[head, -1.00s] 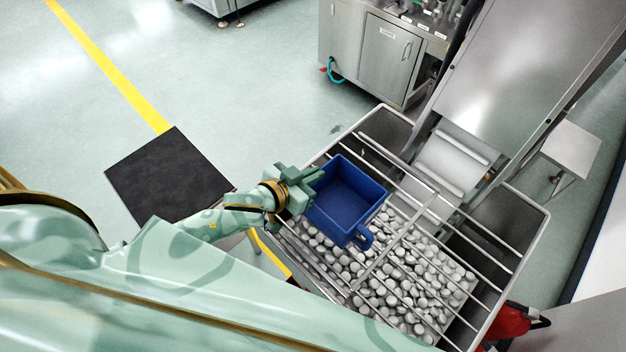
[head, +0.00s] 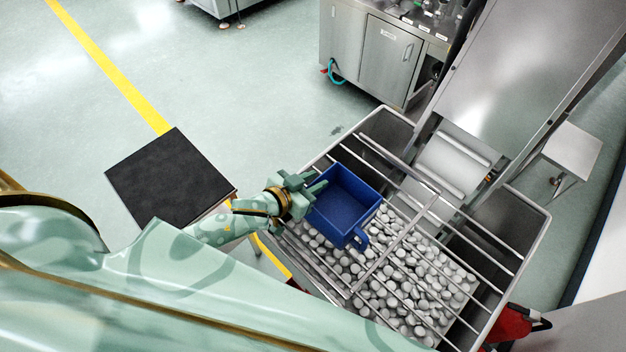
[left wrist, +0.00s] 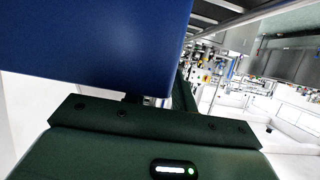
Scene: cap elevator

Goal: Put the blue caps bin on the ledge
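The blue caps bin (head: 345,207) is an open, empty box with a handle on its front right side. It is over the left part of the bars of the steel hopper (head: 541,229); I cannot tell whether it touches the bars. My left gripper (head: 316,189) is at the bin's left side and appears shut on it, with the grip point partly hidden. In the left wrist view the bin's blue wall (left wrist: 100,40) fills the upper left, close to the gripper. My right gripper is not in view. Which surface is the ledge is unclear.
Grey-white caps (head: 400,292) fill the hopper below the bars. A steel conveyor (head: 510,80) rises at the upper right. A black-topped stand (head: 170,178) is left of the hopper. A steel cabinet (head: 385,50) stands behind. Floor is open at the upper left.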

